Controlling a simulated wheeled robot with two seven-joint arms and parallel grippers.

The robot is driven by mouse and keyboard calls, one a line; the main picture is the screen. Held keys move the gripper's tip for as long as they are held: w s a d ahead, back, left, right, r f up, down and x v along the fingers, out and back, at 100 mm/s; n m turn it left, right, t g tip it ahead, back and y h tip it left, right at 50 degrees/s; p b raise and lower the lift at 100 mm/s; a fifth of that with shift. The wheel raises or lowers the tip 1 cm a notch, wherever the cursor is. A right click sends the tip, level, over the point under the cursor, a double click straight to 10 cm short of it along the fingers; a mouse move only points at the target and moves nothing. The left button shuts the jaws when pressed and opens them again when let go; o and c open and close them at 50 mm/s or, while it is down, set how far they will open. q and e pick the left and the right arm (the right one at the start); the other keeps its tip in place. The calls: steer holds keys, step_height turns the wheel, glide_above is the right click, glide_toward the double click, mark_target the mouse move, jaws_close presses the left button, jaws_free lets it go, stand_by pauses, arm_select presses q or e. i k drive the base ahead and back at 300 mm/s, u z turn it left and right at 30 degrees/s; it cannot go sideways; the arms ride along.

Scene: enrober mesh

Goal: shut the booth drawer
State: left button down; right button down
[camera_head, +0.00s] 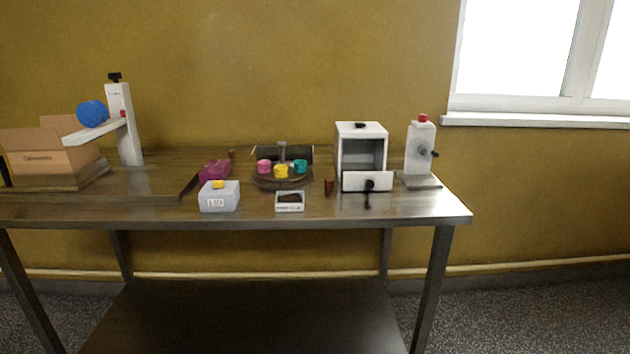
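The booth (346,131) is a white box with a dark open interior on the right part of the steel table. Its drawer (350,182) is at the bottom front, a white panel with a black knob (369,184). The drawer front seems to stand out toward me from the booth body, though how far is hard to tell from this view. A small dark item (367,202) lies or hangs just below the knob. Neither of my grippers is in view.
The table (430,208) also holds a white crank device (419,150) right of the booth. A small brown cylinder (328,188), a white box (290,201) and a turntable with coloured pieces (282,182) stand to its left.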

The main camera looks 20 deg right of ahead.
mark_target(353, 180)
steer(key=u, duration=0.4)
steer(key=i, duration=0.95)
steer(key=z, duration=0.15)
